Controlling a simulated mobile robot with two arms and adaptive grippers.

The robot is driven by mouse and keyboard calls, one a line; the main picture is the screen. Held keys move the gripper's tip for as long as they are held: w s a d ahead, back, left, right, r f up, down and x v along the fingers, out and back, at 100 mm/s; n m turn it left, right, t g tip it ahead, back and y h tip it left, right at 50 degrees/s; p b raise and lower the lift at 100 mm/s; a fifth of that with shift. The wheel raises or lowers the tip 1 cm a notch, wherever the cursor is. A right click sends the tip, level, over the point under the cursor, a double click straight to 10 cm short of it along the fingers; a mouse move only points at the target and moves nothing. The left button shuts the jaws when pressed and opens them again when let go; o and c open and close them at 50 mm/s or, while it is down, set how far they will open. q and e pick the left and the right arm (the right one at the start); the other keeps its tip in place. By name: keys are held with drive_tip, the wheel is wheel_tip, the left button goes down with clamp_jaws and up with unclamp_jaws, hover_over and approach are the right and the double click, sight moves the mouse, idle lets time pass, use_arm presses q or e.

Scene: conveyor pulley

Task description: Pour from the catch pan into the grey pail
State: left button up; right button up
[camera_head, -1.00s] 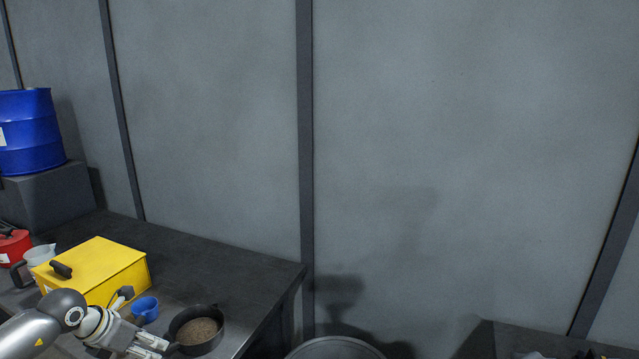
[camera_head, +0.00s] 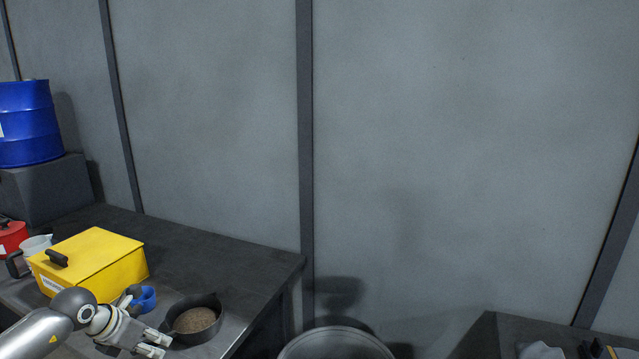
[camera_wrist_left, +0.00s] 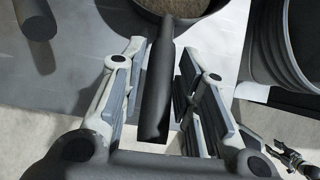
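The catch pan (camera_head: 199,298) is a dark round pan with a spout, holding brown grainy material, on the left bench near its right end. Its dark handle (camera_wrist_left: 159,90) points toward my left gripper in the wrist view. My left gripper (camera_head: 156,344) is open. In the wrist view its fingers (camera_wrist_left: 158,85) stand on both sides of the handle, with gaps showing. The grey pail (camera_head: 336,333) stands right of the bench, mostly cut off by the lower edge; its ribbed wall (camera_wrist_left: 275,60) shows in the wrist view. What may be my right gripper (camera_wrist_left: 292,157) is small and unclear.
On the bench (camera_head: 185,250) are a yellow box (camera_head: 95,262), a blue cup (camera_head: 147,298), a clear jug (camera_head: 36,244) and a red container (camera_head: 12,236). A blue drum (camera_head: 28,125) stands on a block behind. Another dark bench (camera_head: 500,335) is at lower right.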

use_arm(q)
clamp_jaws()
drive_tip(key=shift+r, duration=0.15)
drive_tip(key=shift+r, duration=0.2)
drive_tip(key=shift+r+p, duration=0.85)
drive_tip(key=shift+r, duration=0.5)
drive_tip(key=shift+r+p, duration=2)
drive_tip(key=shift+r, duration=0.9)
